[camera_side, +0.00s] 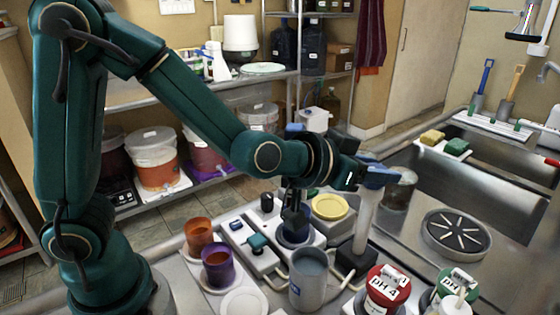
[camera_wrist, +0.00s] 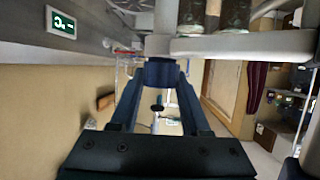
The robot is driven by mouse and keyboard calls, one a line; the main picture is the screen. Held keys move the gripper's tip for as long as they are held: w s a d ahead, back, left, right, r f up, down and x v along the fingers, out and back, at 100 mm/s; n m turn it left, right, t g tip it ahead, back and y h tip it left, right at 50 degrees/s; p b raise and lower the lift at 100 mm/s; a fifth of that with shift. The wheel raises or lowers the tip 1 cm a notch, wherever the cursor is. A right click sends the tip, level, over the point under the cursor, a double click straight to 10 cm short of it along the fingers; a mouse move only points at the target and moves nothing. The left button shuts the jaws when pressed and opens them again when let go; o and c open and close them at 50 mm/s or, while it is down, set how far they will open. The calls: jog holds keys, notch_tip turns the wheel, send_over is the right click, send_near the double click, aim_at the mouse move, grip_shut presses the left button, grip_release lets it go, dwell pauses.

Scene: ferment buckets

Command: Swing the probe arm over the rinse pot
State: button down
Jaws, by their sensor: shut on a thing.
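My gripper (camera_side: 384,178) reaches in from the left in the side view, its fingers level at the top of a pale upright post (camera_side: 366,222) on a black base (camera_side: 356,262). In the wrist view my gripper (camera_wrist: 161,78) is shut on a dark blue knob (camera_wrist: 162,70) under the grey probe arm (camera_wrist: 240,46). In the side view my gripper and wrist hide much of the probe arm. A tall grey pot (camera_side: 309,285), which looks like the rinse pot, stands at the front, left of the post. The probe arm's exact heading is hard to tell.
A red pH 4 pot (camera_side: 387,290) and a green-lidded pot (camera_side: 456,292) stand front right. Orange (camera_side: 198,236) and purple (camera_side: 218,266) cups stand left of the grey pot.

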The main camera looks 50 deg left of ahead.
jog(key=shift+s+d+n+y, duration=0.1)
jog(key=shift+d+n+y, duration=0.05)
jog(key=shift+n+y, duration=0.15)
jog(key=n+g+y, duration=0.1)
jog(key=n+y, duration=0.4)
jog(key=y, duration=0.1)
jog(key=shift+n+g+y, duration=1.1)
jog(key=shift+n+y, duration=0.8)
jog(key=shift+a+r+n+g+y, duration=0.15)
jog(key=shift+a+n+g+y, duration=0.15)
jog(key=shift+n, duration=0.1)
jog(key=shift+c, duration=1.8)
grip_release()
jog(key=shift+d, duration=0.1)
jog(key=shift+v, duration=2.45)
